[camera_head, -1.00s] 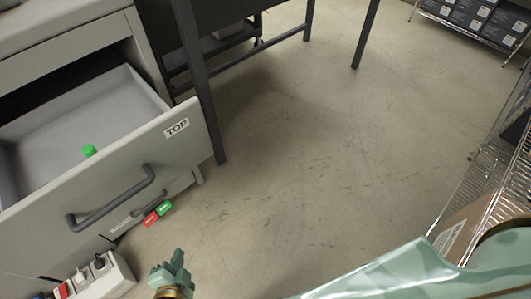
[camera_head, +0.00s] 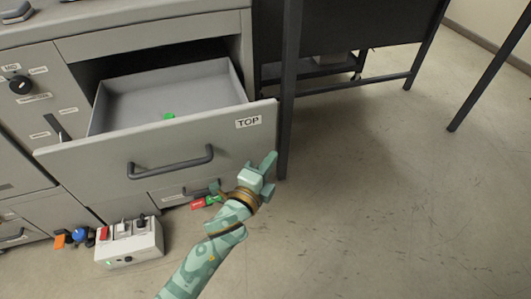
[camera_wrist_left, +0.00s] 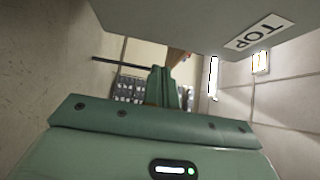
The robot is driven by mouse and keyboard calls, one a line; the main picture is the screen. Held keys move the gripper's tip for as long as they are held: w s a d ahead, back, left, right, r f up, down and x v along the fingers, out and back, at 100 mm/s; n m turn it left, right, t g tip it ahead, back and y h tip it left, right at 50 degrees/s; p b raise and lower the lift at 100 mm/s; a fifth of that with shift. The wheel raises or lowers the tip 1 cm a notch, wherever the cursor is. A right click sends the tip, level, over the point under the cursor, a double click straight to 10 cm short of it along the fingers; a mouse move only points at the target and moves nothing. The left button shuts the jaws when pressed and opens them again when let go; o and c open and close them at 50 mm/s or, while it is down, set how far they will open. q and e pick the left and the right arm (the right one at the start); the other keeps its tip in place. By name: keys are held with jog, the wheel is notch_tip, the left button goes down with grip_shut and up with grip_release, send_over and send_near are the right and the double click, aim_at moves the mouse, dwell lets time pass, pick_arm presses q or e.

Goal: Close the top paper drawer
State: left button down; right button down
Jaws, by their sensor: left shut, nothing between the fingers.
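The top paper drawer (camera_head: 100,160) is pulled out of the grey cabinet, with its TOP label at the right end of its front and a dark bar handle (camera_head: 170,163) in the middle. A small green object (camera_head: 168,116) lies inside it. My left gripper (camera_head: 266,168) is shut and empty, just in front of the drawer front's lower right corner, below the label. I cannot tell whether it touches. In the left wrist view the drawer front (camera_wrist_left: 190,20) hangs close overhead, its label upside down, and the gripper fingers (camera_wrist_left: 164,88) show beyond the wrist. My right gripper is not in view.
A white switch box (camera_head: 130,243) stands on the floor below the drawer, with red and green tags (camera_head: 206,201) near it. A dark table leg (camera_head: 289,90) stands just right of the drawer. The floor further right is clear.

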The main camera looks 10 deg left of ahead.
aim_at(271, 141)
pick_arm(q)
jog(key=shift+w+a, duration=0.5)
jog(key=shift+w, duration=0.2)
jog(key=shift+w+a, duration=0.5)
jog(key=shift+w, duration=0.15)
jog(key=shift+a, duration=0.1)
